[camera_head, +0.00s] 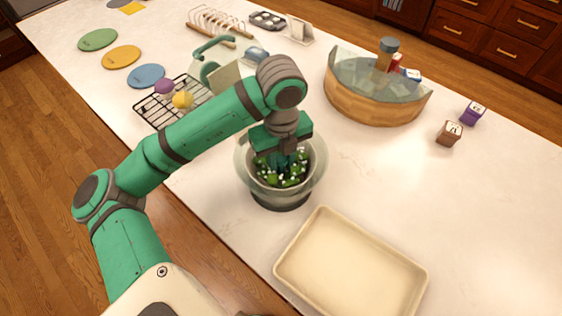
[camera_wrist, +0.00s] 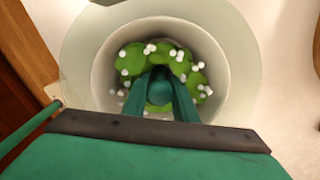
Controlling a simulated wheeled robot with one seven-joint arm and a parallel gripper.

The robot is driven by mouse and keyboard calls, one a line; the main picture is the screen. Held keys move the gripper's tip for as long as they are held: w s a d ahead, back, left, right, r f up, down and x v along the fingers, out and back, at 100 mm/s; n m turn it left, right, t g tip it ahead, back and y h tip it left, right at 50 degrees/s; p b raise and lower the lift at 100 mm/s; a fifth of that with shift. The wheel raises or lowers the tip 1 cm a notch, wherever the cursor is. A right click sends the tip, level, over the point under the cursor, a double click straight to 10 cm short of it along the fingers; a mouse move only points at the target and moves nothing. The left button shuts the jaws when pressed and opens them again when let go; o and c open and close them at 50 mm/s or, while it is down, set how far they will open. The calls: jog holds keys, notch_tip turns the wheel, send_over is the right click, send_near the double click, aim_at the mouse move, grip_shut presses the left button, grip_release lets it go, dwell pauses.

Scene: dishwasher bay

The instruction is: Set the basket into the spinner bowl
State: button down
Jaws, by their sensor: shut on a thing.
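The spinner bowl (camera_head: 318,184) is a clear bowl with a dark base, standing on the counter near its front edge. The basket (camera_wrist: 112,48) is pale grey and round and holds green leaves with small white bits. It is inside the bowl's wider rim, which also shows in the wrist view (camera_wrist: 80,50). My gripper (camera_head: 282,163) reaches down into the basket from above. In the wrist view its fingers (camera_wrist: 160,98) are shut on a round teal knob at the basket's middle. Whether the basket touches the bowl's floor is hidden.
A cream tray (camera_head: 350,275) lies right in front of the bowl. A wire rack (camera_head: 150,108) with a purple and a yellow ball is behind left. A wooden tub (camera_head: 372,103) and small boxes (camera_head: 449,132) stand to the right. Counter between them is clear.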

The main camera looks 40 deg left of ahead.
aim_at(281, 158)
jog(key=shift+f, duration=0.8)
dwell(0.7)
jog(key=c, duration=1.4)
grip_release()
jog(key=shift+o, duration=0.9)
jog(key=o, duration=0.3)
jog(key=shift+o, duration=0.2)
jog(key=shift+r, duration=0.1)
jog(key=shift+r, duration=2.95)
jog(key=shift+f, duration=0.15)
jog(key=shift+f, duration=2.75)
